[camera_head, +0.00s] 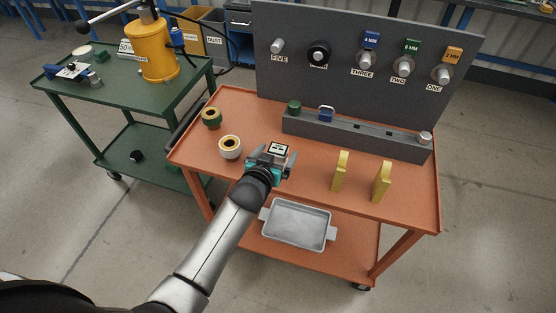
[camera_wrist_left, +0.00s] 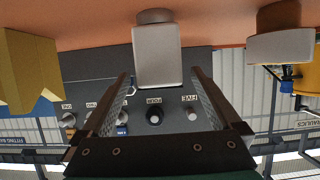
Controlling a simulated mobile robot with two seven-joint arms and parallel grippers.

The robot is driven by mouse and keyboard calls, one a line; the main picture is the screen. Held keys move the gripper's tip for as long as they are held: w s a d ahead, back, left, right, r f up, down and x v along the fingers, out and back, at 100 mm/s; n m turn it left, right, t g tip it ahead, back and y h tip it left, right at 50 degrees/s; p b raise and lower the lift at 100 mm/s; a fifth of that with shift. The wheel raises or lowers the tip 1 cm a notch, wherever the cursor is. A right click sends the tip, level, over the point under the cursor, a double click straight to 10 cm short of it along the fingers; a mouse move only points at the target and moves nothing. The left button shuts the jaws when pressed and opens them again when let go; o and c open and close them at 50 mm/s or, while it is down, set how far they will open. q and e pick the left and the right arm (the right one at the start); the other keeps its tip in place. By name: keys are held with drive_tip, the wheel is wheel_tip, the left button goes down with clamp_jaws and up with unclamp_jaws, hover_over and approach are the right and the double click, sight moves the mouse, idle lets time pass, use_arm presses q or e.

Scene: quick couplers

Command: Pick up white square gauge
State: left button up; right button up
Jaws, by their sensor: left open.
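The white square gauge (camera_head: 279,148) stands on the orange cart top with a dark marked face showing. In the left wrist view, which is upside down, the gauge (camera_wrist_left: 157,55) is a pale block on a round foot (camera_wrist_left: 155,16). My left gripper (camera_head: 272,160) is at the gauge and partly hides its lower part in the head view. In the wrist view its open fingers (camera_wrist_left: 160,78) point at the gauge, one to each side of it, with a visible gap on both sides. My right gripper is not in view.
Two yellow blocks (camera_head: 341,171) (camera_head: 382,182) stand to the right. Behind is a grey rail (camera_head: 370,140) with fittings and an upright panel (camera_head: 300,85) with labelled couplers.

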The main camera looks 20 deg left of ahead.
use_arm(q)
drive_tip(key=shift+c, duration=0.3)
clamp_jaws()
idle(0.5)
drive_tip(key=shift+r, duration=0.1)
